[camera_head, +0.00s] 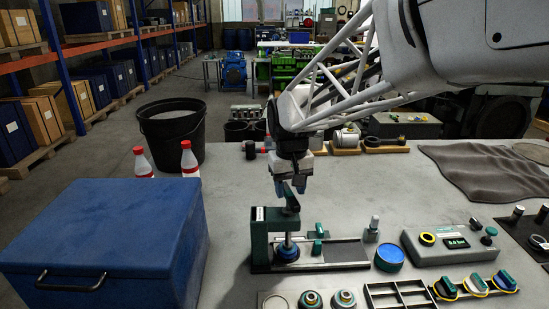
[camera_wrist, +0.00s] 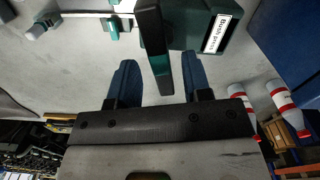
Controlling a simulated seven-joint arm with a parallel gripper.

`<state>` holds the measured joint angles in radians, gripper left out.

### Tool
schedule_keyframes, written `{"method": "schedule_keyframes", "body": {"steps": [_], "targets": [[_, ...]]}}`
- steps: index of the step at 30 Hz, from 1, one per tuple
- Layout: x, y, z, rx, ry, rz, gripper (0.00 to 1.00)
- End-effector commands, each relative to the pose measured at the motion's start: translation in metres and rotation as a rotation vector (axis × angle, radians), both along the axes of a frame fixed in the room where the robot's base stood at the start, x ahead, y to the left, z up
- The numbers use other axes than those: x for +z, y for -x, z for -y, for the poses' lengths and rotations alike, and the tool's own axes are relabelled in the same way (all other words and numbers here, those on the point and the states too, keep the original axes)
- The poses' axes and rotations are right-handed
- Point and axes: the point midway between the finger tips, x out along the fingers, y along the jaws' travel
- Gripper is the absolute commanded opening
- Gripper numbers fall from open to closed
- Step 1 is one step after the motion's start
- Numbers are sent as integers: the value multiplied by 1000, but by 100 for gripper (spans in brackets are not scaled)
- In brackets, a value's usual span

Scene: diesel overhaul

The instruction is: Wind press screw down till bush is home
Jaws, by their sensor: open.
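The green bush press (camera_head: 260,243) stands on the bench with its upright at the left and a base running right. Its steel screw (camera_head: 288,241) points down over a blue round piece (camera_head: 288,254); whether a bush is seated there I cannot tell. A dark crank handle (camera_head: 291,199) tops the screw. My gripper (camera_head: 290,190) is open, pointing down just above the handle. In the wrist view the dark handle bar (camera_wrist: 155,52) reaches between my two blue fingers, with gaps on both sides. The press's label (camera_wrist: 217,34) reads "Bush press".
A large blue box (camera_head: 105,240) stands close left of the press. Red-and-white bottles (camera_head: 188,160) are behind it. Trays and knobs line the front. Bench behind the press is fairly clear.

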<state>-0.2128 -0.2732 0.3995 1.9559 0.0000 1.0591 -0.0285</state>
Motion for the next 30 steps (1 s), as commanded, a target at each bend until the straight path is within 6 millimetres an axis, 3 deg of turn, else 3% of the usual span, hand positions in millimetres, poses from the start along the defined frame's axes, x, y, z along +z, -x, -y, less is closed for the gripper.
{"method": "schedule_keyframes", "body": {"steps": [15,30], "targets": [[40,0,0,0,0,0,45],[43,0,0,-9,0,0,45]]}}
